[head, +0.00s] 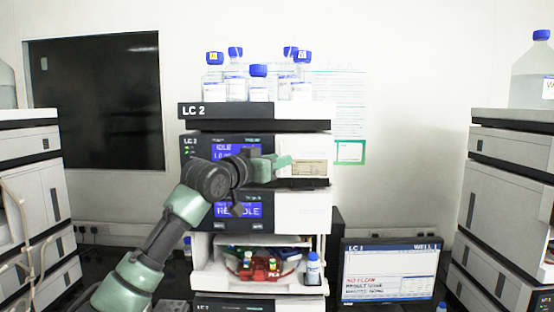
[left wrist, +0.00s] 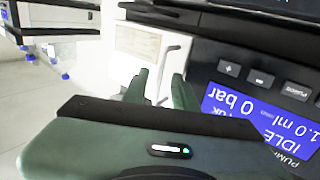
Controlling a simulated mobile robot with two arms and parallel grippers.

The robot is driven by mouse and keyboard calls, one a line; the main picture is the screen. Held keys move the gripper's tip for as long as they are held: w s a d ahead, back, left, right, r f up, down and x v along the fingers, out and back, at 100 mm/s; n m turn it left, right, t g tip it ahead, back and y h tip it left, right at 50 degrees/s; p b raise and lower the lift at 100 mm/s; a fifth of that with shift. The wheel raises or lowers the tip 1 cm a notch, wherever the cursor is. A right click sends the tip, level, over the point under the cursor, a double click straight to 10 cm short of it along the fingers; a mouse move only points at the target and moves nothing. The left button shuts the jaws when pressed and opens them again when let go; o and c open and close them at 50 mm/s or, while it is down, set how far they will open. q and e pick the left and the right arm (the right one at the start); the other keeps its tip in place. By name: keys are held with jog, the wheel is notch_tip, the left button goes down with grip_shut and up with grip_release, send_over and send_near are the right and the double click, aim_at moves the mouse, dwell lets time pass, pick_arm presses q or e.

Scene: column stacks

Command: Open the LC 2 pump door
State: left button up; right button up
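The LC 2 stack stands in the middle of the head view. Its pump module has a dark panel with a blue display (head: 237,151) and a pale door (head: 315,149) at the right; the door looks shut. In the left wrist view the door (left wrist: 135,38) carries a thin grey bar handle (left wrist: 171,58). My left gripper (head: 283,164) is in front of the pump, at the door's left edge. In the left wrist view my left gripper (left wrist: 160,78) is open, its green fingers apart near the handle's lower end. Contact cannot be told. My right gripper is not in view.
Blue-capped bottles (head: 258,84) stand on top of the stack. A monitor (head: 390,272) stands at right. Other stacks flank both sides (head: 30,190) (head: 505,190).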

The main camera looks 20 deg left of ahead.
pick_arm(q)
grip_shut()
dwell(1.3)
